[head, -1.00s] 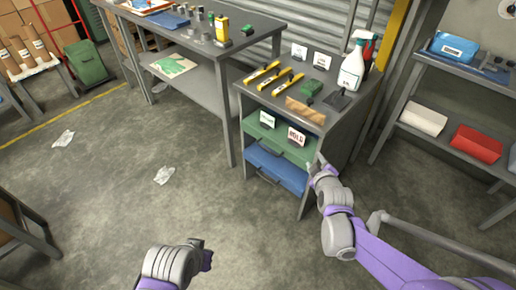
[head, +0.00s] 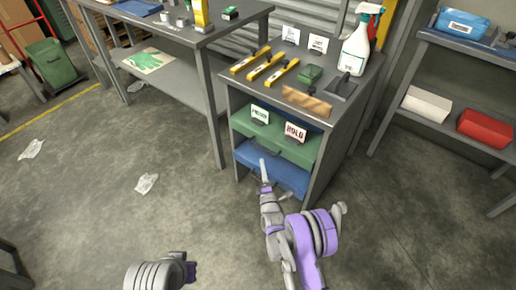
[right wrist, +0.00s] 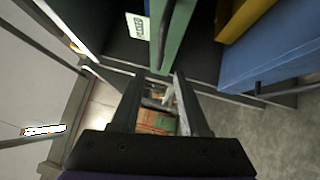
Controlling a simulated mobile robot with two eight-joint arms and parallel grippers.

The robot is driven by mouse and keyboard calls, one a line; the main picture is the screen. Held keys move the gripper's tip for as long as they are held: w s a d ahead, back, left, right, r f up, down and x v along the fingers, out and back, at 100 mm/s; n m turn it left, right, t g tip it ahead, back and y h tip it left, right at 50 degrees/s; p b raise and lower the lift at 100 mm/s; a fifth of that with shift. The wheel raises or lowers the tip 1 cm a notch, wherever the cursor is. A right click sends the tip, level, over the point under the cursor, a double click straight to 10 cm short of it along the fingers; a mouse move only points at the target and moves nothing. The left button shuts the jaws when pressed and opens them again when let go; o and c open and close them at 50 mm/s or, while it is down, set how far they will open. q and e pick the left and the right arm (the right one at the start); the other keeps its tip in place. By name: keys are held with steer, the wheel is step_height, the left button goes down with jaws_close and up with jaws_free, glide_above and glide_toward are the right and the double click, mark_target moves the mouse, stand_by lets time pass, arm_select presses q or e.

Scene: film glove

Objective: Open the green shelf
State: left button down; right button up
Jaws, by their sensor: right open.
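The green shelf (head: 300,151) is the upper coloured unit in the grey cabinet, with a dark handle (head: 264,150) low on its front. In the right wrist view its green front (right wrist: 178,32) and dark handle (right wrist: 164,36) are close beyond the fingertips. My right gripper (head: 264,170) is in front of the cabinet, just below the green handle and overlapping the blue unit in the picture. In the right wrist view its two fingers (right wrist: 156,76) are apart, with nothing held between them. Contact with the handle cannot be told. My left gripper is not visible; only part of that arm shows.
A blue unit (head: 290,178) lies under the green one. Small white signs, one reading HOLD (head: 295,132), stand at the green unit. The floor left of the cabinet is clear apart from litter (head: 146,184).

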mark_target(260, 148)
steer(key=b+x, duration=0.1)
steer(key=x, duration=0.8)
steer(key=shift+w, duration=0.3)
jaws_close()
stand_by(1.0)
